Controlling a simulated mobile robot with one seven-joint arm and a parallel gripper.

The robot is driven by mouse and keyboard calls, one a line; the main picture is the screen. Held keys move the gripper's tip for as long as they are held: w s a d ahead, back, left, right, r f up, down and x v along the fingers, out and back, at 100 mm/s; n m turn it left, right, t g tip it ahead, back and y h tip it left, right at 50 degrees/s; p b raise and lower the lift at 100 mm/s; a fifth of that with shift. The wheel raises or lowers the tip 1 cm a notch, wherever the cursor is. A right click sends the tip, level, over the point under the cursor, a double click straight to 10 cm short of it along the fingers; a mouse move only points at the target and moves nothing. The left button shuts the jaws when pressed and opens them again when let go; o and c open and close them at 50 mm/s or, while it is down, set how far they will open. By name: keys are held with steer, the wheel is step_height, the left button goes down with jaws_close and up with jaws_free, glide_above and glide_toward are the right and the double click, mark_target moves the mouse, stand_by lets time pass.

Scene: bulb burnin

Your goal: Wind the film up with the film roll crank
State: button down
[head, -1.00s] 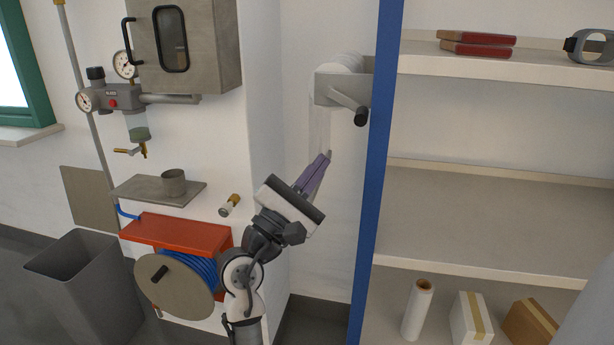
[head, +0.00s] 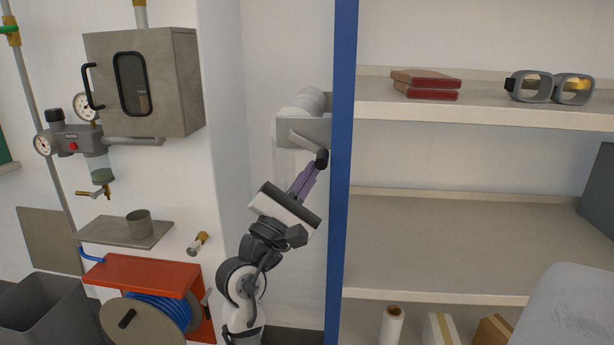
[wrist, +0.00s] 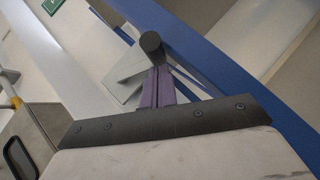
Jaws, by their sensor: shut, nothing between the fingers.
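The film roll (head: 302,103) hangs on a grey bracket (head: 306,132) on the wall, left of the blue shelf post. A strip of film hangs down from it. The film roll crank (head: 312,146) is an arm ending in a dark knob (head: 322,159). My gripper (head: 311,166) has shut purple fingers, with their tips just below the knob. In the wrist view the round dark knob (wrist: 151,43) shows just beyond the tips of my gripper (wrist: 157,70). I cannot tell whether they touch.
The blue shelf post (head: 343,200) stands close on the right, with shelves (head: 430,230) beyond it. A metal cabinet (head: 165,80), a small wall shelf (head: 105,232) and a red hose reel (head: 150,275) are to the left.

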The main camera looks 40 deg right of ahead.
steer(key=shift+s+d+r+n+t+y+p, duration=0.1)
steer(key=shift+s+d+r+n+t+p, duration=0.1)
steer(key=shift+n+t+p, duration=1.2)
steer(key=shift+s+d+r+n+t+y+p, duration=0.15)
steer(key=shift+s+r+n+t+p, duration=0.1)
steer(key=shift+n+t+p, duration=1.1)
steer(key=shift+s+d+r+n+t+y+p, duration=0.15)
steer(key=shift+n+t+p, duration=0.7)
steer(key=shift+n, duration=1)
steer(key=shift+f+b, duration=0.15)
steer(key=shift+b, duration=0.25)
